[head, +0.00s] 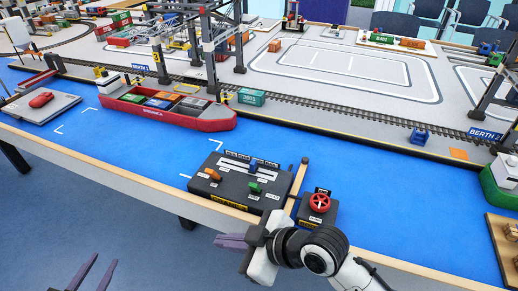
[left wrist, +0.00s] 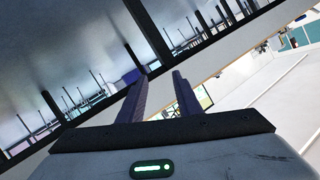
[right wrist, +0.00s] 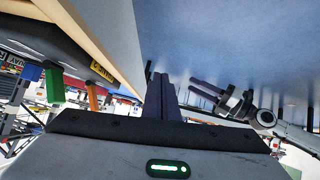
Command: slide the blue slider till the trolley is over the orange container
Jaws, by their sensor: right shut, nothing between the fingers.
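The blue slider (head: 253,165) stands in the slot at the back of a dark control panel (head: 226,190), right of the slot's middle. My right gripper (head: 232,241) is shut and empty, in front of the panel and below its front edge, apart from the slider. The right wrist view shows its fingers (right wrist: 161,96) together, with the panel (right wrist: 40,35) at upper left. My left gripper (head: 92,272) is open and empty at lower left, well away from the panel. Orange containers show in the ship's hold and on the quay (head: 274,46). I cannot make out the trolley under the crane (head: 208,50).
The panel also carries an orange lever (head: 213,174) and a green lever (head: 254,188). A red wheel (head: 319,202) on its own box stands to the right, beyond a wooden bar (head: 300,180). The red ship (head: 190,124) lies behind. Blue water surface (head: 390,190) is clear at right.

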